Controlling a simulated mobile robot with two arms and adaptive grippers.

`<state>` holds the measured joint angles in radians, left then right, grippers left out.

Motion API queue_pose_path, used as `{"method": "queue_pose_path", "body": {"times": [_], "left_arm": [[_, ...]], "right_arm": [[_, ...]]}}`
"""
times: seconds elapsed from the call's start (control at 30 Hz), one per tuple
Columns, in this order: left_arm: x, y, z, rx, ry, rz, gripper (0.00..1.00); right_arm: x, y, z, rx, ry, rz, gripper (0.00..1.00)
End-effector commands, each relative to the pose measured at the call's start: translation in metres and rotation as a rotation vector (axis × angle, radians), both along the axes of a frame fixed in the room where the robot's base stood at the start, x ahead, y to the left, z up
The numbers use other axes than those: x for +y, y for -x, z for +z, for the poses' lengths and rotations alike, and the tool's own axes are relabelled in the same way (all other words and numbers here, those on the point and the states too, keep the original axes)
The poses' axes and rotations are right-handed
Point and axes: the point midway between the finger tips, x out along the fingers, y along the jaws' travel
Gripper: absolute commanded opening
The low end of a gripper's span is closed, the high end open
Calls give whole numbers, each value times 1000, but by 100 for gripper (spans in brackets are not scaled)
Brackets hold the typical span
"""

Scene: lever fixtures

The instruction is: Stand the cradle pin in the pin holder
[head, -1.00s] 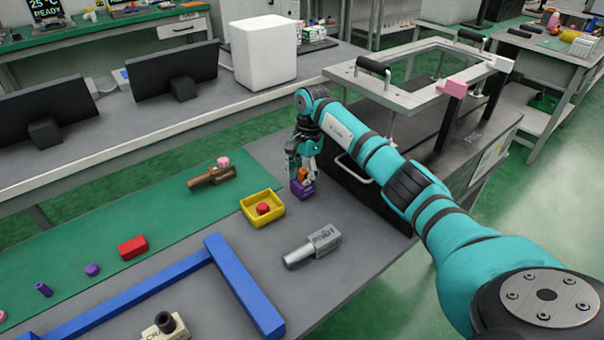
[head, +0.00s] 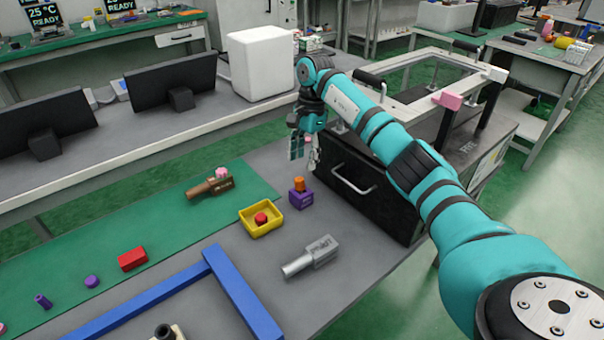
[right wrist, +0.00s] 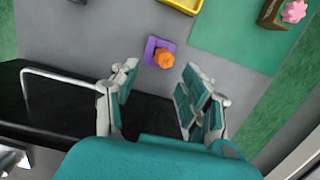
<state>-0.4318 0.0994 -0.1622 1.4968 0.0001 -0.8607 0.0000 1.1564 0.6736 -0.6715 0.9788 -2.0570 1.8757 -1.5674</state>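An orange pin (head: 299,184), which looks like the cradle pin, stands upright in a small purple block (head: 301,200), which looks like the pin holder. In the right wrist view the orange pin (right wrist: 165,57) sits in the purple block (right wrist: 151,46), just beyond the fingertips. My right gripper (head: 303,158) is open and empty, apart from the pin and above and behind it. Its spread fingers also show in the right wrist view (right wrist: 160,75). A cream block (head: 168,334) with a black socket is cut off at the bottom edge. My left gripper is out of view.
A yellow tray (head: 262,230) with a red piece is left of the purple block. A grey lever piece (head: 311,257) lies in front, a brown one (head: 205,190) on the green mat. A black cabinet (head: 350,215) with a handle is close on the right. Blue bars (head: 240,293) edge the front.

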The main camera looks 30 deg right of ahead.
Motion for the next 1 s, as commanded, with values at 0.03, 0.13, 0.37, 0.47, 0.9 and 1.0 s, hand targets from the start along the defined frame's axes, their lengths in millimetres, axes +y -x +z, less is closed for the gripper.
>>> {"method": "queue_pose_path", "body": {"times": [0.03,0.13,0.37,0.47,0.9,1.0], "left_arm": [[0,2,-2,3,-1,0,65],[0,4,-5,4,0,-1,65],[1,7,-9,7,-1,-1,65],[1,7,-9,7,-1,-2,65],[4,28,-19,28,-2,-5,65],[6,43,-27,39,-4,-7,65]], "right_arm": [[-2,-1,10,-3,2,-1,46],[-4,-1,23,-2,1,0,46],[-5,-1,32,-1,0,0,46],[-5,-1,32,-1,0,0,46],[-5,-1,56,-2,0,1,46],[-5,-1,67,-2,0,1,46]]}}
